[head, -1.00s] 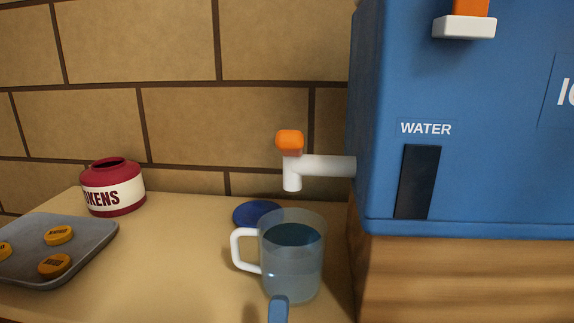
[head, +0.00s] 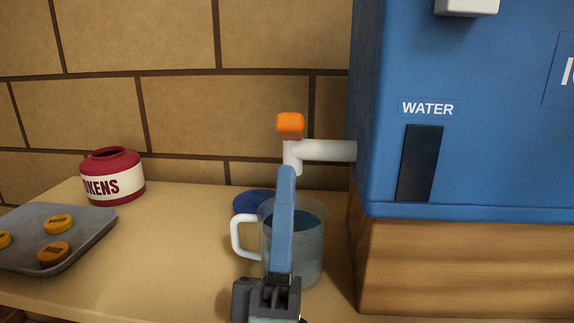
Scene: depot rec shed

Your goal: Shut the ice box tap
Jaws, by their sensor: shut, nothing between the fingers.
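The blue ice box (head: 480,165) stands on a wooden block at the right. Its white tap (head: 325,150) sticks out of the left side, with an orange handle (head: 290,125) on top. My gripper (head: 287,172) is shut and empty. Its blue fingers point upward, with their tips just below the orange handle in the picture, in front of the spout. Whether they touch the tap cannot be told. A clear jug (head: 312,250) with a white handle stands below the tap and holds water. My fingers hide part of it and the spout's lower end.
A blue disc (head: 250,203) lies behind the jug. A red tokens pot (head: 112,176) and a grey tray (head: 85,240) with several yellow tokens stand at the left. The table between tray and jug is clear. A brick wall is behind.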

